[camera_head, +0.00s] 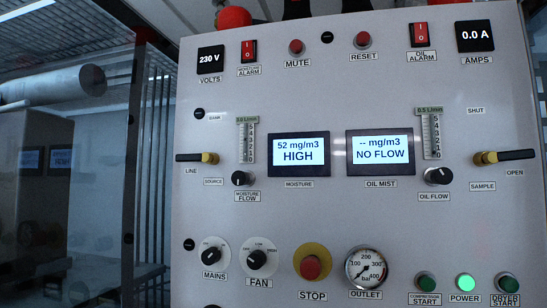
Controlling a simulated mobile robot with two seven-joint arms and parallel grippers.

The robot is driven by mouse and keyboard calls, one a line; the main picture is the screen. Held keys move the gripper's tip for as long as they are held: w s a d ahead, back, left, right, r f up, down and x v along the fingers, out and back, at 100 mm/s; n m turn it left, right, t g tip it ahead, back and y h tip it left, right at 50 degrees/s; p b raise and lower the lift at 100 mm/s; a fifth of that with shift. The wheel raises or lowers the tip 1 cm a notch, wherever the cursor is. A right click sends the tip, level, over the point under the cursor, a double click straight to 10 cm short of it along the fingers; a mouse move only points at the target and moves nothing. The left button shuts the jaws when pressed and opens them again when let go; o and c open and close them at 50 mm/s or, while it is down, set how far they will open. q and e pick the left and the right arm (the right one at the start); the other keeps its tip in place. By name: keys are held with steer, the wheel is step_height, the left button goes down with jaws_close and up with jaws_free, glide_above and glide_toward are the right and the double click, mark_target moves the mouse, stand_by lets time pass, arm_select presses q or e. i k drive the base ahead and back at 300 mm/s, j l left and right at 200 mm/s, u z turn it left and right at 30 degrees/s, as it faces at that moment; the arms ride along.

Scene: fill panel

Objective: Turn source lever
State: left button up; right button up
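The source lever (190,157) is on the left side of the panel, above the small SOURCE label (213,182). It has a black handle and a brass-coloured pivot at its right end. The handle lies level and points left, above the LINE label (190,171). A second small label (214,117), hard to read, sits up and to the right of the lever. Neither of my grippers can be made out in this view, and nothing touches the lever.
A similar sample lever (503,156) points right by the OPEN label. The moisture display (299,153) reads 52 mg/m3 HIGH; the oil mist display (380,152) reads NO FLOW. The moisture flow knob (241,178) and flow tube (246,141) stand right of the source lever.

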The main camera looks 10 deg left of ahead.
mark_target(205, 156)
steer(key=k+u, duration=0.25)
steer(key=k+j+u, duration=0.1)
steer(key=k+u, duration=0.15)
steer(key=k, duration=0.15)
steer(key=j+u, duration=0.15)
steer(key=u, duration=0.15)
steer(key=j+u, duration=0.15)
steer(key=u, duration=0.15)
